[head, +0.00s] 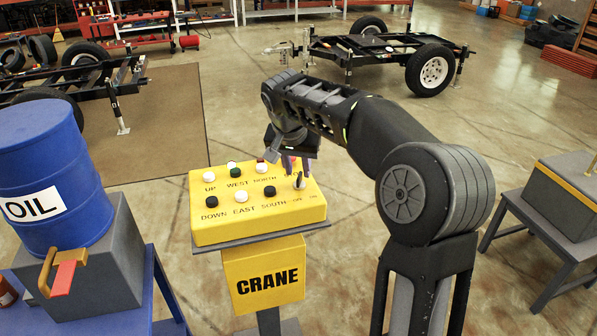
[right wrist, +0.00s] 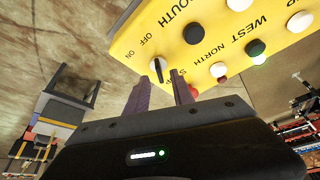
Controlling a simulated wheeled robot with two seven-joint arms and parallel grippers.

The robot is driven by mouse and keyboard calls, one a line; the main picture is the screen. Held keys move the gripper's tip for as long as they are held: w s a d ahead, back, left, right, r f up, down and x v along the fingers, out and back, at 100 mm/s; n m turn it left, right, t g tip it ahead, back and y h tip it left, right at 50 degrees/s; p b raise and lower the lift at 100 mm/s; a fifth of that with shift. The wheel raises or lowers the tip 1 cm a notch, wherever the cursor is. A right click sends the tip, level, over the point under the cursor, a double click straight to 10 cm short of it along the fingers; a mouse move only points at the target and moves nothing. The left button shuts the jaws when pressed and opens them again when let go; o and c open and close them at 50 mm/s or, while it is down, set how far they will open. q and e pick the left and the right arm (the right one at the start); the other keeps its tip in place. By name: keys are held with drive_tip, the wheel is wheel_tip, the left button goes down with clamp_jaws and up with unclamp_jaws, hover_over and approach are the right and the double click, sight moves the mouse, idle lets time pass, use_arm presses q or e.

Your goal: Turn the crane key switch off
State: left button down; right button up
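The yellow crane control box (head: 225,234) stands on a pedestal in the middle of the head view, with its buttons labelled UP, DOWN, WEST, EAST, NORTH and SOUTH. The key switch (head: 299,182) is at the right end of its top face. It also shows in the right wrist view (right wrist: 157,69), beside the OFF and ON labels; I cannot tell for certain which one it points to. My right gripper (right wrist: 166,84) is open, its two purple fingers apart and empty close to the key switch. Contact with the key is not clear. My left gripper is not in view.
A blue oil drum (head: 50,160) rests on a grey box on a blue table at the left. A grey table (head: 545,240) with a box stands at the right. Trailer frames with wheels (head: 430,70) stand farther back on open floor.

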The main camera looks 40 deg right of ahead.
drive_tip(key=shift+x, duration=1.35)
clamp_jaws()
